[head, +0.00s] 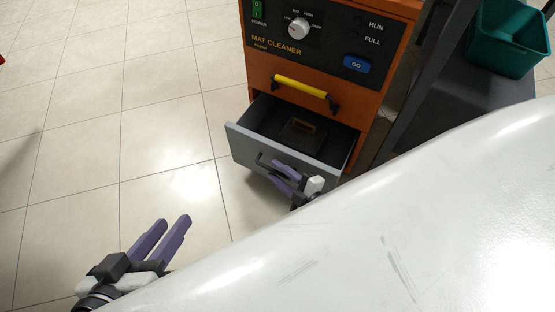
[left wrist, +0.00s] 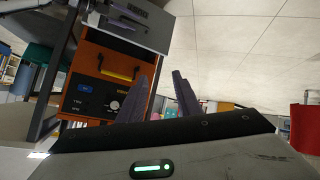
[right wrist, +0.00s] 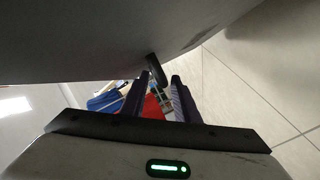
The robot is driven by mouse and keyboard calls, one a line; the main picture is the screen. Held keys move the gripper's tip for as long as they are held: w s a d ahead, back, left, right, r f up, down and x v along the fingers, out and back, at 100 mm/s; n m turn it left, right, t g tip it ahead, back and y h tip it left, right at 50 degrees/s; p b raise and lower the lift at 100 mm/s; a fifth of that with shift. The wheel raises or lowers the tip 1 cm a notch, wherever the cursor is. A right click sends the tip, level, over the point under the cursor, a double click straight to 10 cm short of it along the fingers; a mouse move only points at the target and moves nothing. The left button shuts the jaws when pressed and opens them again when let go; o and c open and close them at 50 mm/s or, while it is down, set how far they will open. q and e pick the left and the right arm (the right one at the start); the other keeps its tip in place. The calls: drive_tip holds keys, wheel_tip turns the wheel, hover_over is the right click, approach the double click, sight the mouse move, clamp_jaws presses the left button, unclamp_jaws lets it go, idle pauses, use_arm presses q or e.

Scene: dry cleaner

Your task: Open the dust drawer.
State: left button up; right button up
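The dust drawer (head: 246,146) is a grey drawer low in the orange mat cleaner (head: 262,72). It stands pulled out, its inside showing. Its dark bar handle (head: 262,160) is on the front; the handle also shows in the right wrist view (right wrist: 155,70). My right gripper (head: 281,176) is at this handle, with its fingers apart and the bar near and partly between the fingertips. Contact is not clear. My left gripper (head: 172,226) is open and empty over the floor, left of the drawer; its fingers show in the left wrist view (left wrist: 167,68).
Above the drawer is a yellow handle (head: 302,87) on the orange panel. A dark object (head: 300,134) sits inside the drawer. A teal bin (head: 510,40) stands on a dark shelf at right. The tiled floor at left is clear.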

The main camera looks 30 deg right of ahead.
drive_tip(key=shift+a, duration=0.1)
